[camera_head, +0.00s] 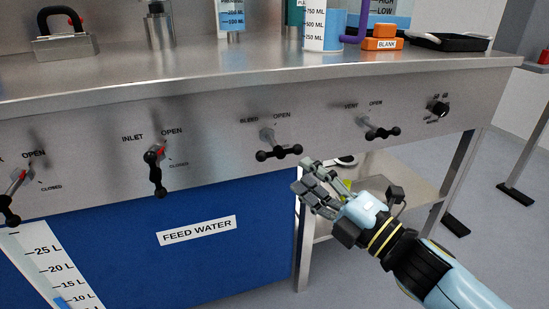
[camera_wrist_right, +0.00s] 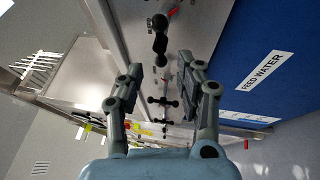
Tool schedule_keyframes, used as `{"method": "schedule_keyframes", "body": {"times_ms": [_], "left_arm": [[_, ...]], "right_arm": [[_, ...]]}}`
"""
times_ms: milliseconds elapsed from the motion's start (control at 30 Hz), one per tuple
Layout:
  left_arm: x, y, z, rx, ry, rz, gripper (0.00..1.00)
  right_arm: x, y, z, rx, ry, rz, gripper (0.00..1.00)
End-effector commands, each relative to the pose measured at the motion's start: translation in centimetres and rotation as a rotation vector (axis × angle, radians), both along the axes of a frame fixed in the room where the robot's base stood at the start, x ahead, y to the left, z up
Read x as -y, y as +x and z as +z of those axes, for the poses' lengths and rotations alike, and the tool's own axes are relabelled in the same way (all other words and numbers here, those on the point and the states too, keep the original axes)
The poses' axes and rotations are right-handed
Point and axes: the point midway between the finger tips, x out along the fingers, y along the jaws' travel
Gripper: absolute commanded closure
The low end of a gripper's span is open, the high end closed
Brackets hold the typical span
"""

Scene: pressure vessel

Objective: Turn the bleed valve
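The bleed valve (camera_head: 278,153) has a black bar handle with round ends, lying nearly level on the steel front panel under the "BLEED" and "OPEN" labels. It appears in the right wrist view (camera_wrist_right: 159,42), near the top, beyond the fingertips. My right gripper (camera_head: 309,178) is below and right of the handle in the head view, apart from it. In the wrist view its two fingers (camera_wrist_right: 160,75) are spread with nothing between them. My left gripper is not in view.
The inlet valve (camera_head: 156,168) hangs down to the left, and the vent valve (camera_head: 379,129) is to the right with a small black knob (camera_head: 437,108) beyond. The bench top (camera_head: 270,75) overhangs above. A blue "FEED WATER" tank (camera_head: 150,250) fills the space below left.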

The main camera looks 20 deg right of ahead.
Motion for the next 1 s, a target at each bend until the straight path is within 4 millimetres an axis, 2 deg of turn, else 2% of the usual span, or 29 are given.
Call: {"method": "schedule_keyframes", "body": {"times_ms": [200, 400, 533, 800, 1000], "left_arm": [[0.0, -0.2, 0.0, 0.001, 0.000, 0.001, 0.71], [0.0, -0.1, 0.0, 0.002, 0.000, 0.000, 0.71], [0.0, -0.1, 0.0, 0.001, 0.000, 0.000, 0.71], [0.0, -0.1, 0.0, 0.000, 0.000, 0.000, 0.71], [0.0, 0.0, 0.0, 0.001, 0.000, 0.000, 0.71]], "right_arm": [[-1.9, 4.1, 1.0, 0.003, 0.003, 0.000, 0.64], [-3.0, 6.6, 1.3, -0.001, 0.002, -0.001, 0.64], [-3.4, 7.3, 1.5, -0.001, 0.003, 0.000, 0.64], [-3.4, 7.4, 1.5, -0.002, 0.002, -0.001, 0.64], [-3.4, 7.4, 1.5, -0.002, 0.002, -0.001, 0.90]]}}
